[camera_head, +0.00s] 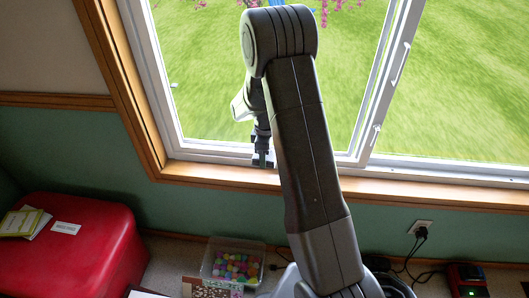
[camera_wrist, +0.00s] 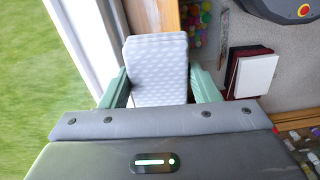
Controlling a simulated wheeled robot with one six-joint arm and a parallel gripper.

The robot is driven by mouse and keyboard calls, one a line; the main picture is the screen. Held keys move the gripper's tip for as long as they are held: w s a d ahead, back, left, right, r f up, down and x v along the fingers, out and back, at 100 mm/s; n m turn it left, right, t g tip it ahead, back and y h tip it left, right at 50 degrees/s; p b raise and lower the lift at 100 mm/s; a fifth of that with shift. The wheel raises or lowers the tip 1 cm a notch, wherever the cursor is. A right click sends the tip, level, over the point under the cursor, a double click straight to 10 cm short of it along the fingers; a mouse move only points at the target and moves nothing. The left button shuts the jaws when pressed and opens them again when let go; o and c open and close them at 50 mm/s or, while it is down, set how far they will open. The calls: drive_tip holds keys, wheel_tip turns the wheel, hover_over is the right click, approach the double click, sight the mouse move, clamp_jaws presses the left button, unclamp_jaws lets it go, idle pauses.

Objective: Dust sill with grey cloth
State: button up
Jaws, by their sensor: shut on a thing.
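My gripper (camera_head: 262,152) is at the window, low over the wooden sill (camera_head: 210,172) near the white frame. In the wrist view, the two green fingers of my gripper (camera_wrist: 159,78) are shut on the grey cloth (camera_wrist: 157,58), a pale, dimpled, block-like piece. The cloth lies between the fingers and reaches out past their tips, over the wooden sill (camera_wrist: 150,15). Whether the cloth touches the sill is hard to tell. My arm hides part of the sill to the right of the gripper in the head view.
A white-framed window (camera_head: 364,120) stands behind the sill, with grass outside. Below are a red box (camera_head: 80,250) with booklets on it, a clear bin of colored balls (camera_head: 235,245) and a wall outlet (camera_head: 420,227) with cords. The sill left of my gripper looks clear.

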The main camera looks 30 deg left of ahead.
drive_tip(key=shift+f+b, duration=0.25)
drive_tip(key=shift+b, duration=0.7)
drive_tip(key=shift+d+b, duration=0.1)
drive_tip(key=shift+b, duration=0.55)
drive_tip(key=shift+f, duration=0.1)
